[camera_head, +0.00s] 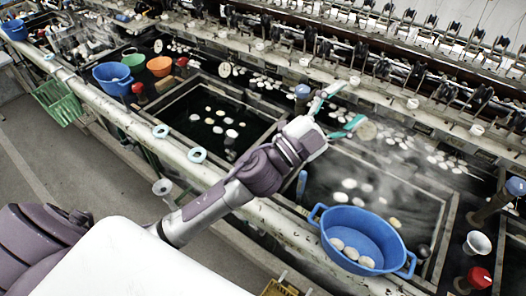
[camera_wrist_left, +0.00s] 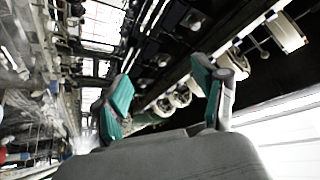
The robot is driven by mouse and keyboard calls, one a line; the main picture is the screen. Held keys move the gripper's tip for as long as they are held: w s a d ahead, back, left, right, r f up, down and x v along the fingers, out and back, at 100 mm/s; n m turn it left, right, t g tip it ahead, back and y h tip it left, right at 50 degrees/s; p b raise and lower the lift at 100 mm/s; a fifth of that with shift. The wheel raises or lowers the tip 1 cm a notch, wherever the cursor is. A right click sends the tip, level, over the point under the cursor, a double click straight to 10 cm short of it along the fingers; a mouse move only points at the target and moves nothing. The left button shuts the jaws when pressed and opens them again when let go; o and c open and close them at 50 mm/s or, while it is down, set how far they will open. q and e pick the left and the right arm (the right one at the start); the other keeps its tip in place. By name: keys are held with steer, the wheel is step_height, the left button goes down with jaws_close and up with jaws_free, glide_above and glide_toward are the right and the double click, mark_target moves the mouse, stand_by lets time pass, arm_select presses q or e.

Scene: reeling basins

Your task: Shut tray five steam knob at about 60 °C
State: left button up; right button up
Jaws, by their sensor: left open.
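My left gripper (camera_head: 343,106) is open and empty, its teal-padded fingers spread above the back of the basins. In the left wrist view the gripper (camera_wrist_left: 163,95) also shows open, with nothing between the pads. A blue-topped knob (camera_head: 302,91) stands just left of the fingers, apart from them. Another blue-topped knob (camera_head: 515,186) stands at the right edge. A red knob (camera_head: 478,277) stands at the lower right, and a smaller red knob (camera_head: 137,88) at the upper left. No tray number or temperature is legible, so I cannot tell which knob is tray five's. My right gripper is not in view.
A blue basin (camera_head: 318,226) with pale cocoons sits on the front edge. Water trays (camera_head: 262,128) with floating cocoons lie around my arm, and steam drifts over the right one. The reeling machine (camera_head: 400,60) runs along the back. A white funnel (camera_head: 477,243) stands near the red knob.

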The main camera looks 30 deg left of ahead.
arm_select(q)
steer(key=s+d+r+m+g+h, duration=0.1)
steer(key=s+d+m+g+h, duration=0.2)
steer(key=d+m+g+h, duration=0.7)
steer(key=a+f+m+g+y, duration=0.3)
steer(key=f+m+g+y, duration=0.55)
steer(key=m, duration=0.25)
steer(key=w+a+f+n+y, duration=0.1)
steer(key=w+a+f+y, duration=0.1)
steer(key=a+y, duration=0.8)
steer(key=w+a+f+n+y, duration=0.2)
steer(key=a+y, duration=0.2)
steer(key=a, duration=1.2)
steer(key=shift+g+h, duration=0.25)
steer(key=shift+g, duration=0.2)
steer(key=f+p, duration=0.3)
steer(key=f, duration=1)
steer(key=shift+d, duration=0.2)
